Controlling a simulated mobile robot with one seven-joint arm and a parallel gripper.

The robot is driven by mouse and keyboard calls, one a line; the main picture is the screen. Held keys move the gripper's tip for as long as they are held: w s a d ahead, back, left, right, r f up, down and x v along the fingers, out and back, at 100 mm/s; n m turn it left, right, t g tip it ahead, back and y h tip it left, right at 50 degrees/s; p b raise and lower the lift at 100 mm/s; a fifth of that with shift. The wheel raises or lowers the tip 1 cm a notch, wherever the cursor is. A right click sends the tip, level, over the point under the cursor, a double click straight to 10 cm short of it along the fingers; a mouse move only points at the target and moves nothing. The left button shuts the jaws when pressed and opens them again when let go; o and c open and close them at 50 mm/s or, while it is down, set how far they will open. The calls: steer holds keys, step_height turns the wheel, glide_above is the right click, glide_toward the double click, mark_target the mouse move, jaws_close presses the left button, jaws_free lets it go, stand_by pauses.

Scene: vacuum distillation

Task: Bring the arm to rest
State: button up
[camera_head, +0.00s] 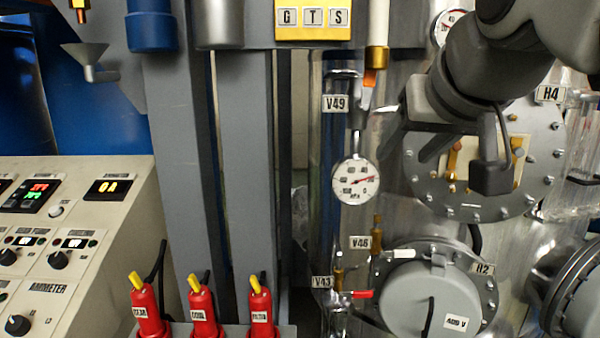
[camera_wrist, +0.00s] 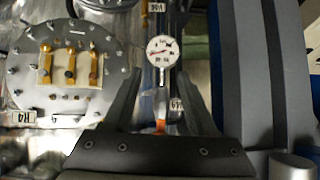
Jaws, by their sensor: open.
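My gripper (camera_head: 405,145) is at the upper right in the camera_head view, at the end of my dark arm that comes in from the top right corner. It is in front of the metal vessel, and the wrist camera housing hangs beside it. In the camera_wrist view my gripper (camera_wrist: 163,75) shows two dark fingers spread apart, with nothing held between them. A round white pressure gauge (camera_wrist: 162,50) appears between and past the fingertips; it also shows in the camera_head view (camera_head: 356,181), left of my gripper. I cannot tell the exact distance between gripper and gauge.
The flange marked H4 (camera_head: 545,165) is behind my arm. A red-handled valve (camera_head: 360,294) and the round H2 port (camera_head: 420,300) are below. Red pump-like handles (camera_head: 204,308) stand at lower left. A control panel (camera_head: 105,225) is at far left, beside grey columns (camera_head: 178,180).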

steer(key=s+f+g, duration=0.2)
steer(key=s+f, duration=0.3)
steer(key=f, duration=0.7)
steer(key=s+f+g, duration=0.2)
steer(key=s+f, duration=0.4)
steer(key=f, duration=0.7)
steer(key=shift+s+d+g, duration=0.25)
steer(key=shift+s+g, duration=0.05)
steer(key=shift+g, duration=0.1)
